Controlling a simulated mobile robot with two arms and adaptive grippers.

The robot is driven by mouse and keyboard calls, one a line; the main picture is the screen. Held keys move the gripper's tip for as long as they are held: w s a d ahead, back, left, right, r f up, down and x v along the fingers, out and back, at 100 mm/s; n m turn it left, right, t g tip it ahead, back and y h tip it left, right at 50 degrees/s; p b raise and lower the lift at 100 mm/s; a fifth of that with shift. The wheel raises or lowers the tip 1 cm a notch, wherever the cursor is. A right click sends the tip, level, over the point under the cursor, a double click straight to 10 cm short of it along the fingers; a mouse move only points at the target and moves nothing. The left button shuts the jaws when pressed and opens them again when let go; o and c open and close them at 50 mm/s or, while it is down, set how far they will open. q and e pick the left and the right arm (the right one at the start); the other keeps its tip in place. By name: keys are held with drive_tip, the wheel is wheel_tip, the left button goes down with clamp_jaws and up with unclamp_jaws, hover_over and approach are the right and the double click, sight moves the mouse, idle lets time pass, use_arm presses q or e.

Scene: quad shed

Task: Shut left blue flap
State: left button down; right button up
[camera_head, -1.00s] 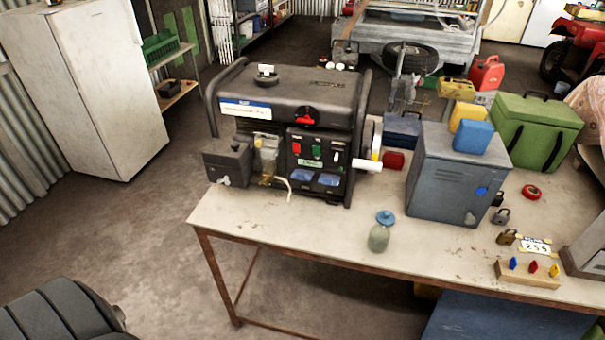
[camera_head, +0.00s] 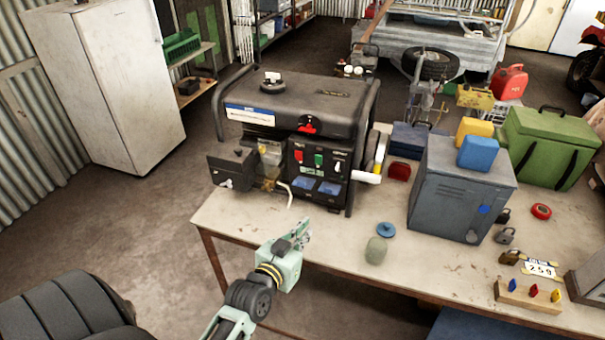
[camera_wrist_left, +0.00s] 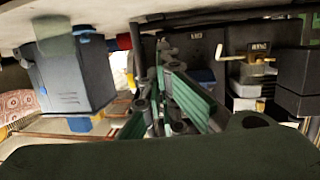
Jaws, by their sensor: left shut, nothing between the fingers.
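The dark generator (camera_head: 300,110) stands on the table with two blue flaps low on its front panel. The left blue flap (camera_head: 304,183) is beside the right blue flap (camera_head: 329,188); how far either stands open is too small to tell. My left gripper (camera_head: 303,228) is shut and empty, in front of and below the flaps, apart from them, near the table's front edge. In the left wrist view, which is upside down, its fingers (camera_wrist_left: 162,48) point toward the generator. My right gripper is not in view.
The table (camera_head: 330,235) is bare between gripper and jar.

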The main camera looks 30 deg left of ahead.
use_arm(q)
drive_tip(key=a+r+n+t+y, duration=0.1)
drive_tip(key=a+r+t+y, duration=0.15)
drive_tip(key=r, duration=0.35)
drive_tip(key=a+r+n+t+y, duration=0.1)
drive_tip(key=a+r, duration=0.2)
drive_tip(key=r, duration=0.4)
drive_tip(key=f+p+x, duration=0.1)
drive_tip(key=p+x, duration=0.2)
drive_tip(key=x, duration=0.7)
drive_tip(key=f, duration=0.4)
drive_tip(key=shift+s+d, duration=0.15)
drive_tip(key=shift+d, duration=0.05)
